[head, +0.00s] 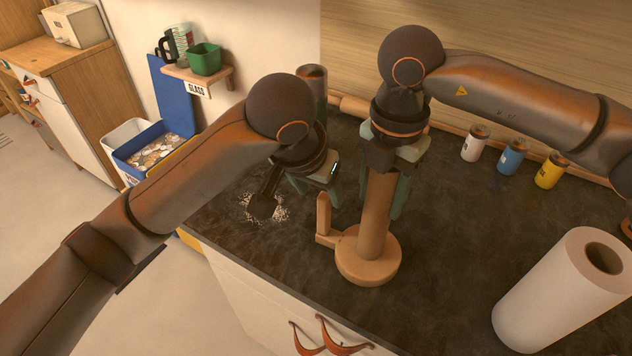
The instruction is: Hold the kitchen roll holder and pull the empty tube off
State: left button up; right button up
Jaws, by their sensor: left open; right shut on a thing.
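The kitchen roll holder has a round wooden base (368,266) and a short side peg (324,213); it stands upright near the counter's front edge. The brown empty tube (375,218) stands upright over its base, and its lower end appears to meet the base. The tube hides any post inside it. My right gripper (385,190) comes from above and is shut on the tube's upper part, hiding its top. My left gripper (322,193) is open and empty, just left of the tube and above the side peg, apart from the holder.
A full white kitchen roll (565,288) stands at the right. White (475,144), blue (512,157) and yellow (550,170) jars line the back. Orange leather pulls (340,340) hang at the front.

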aim_at(327, 210)
pick_arm(q)
jog(key=x, duration=1)
jog(key=shift+r, duration=0.1)
grip_shut()
dwell(1.5)
grip_release()
pick_arm(e)
notch_tip(327, 210, up, 16)
jog(key=shift+r, duration=0.2)
dwell(1.1)
pick_arm(q)
jog(key=shift+r, duration=0.15)
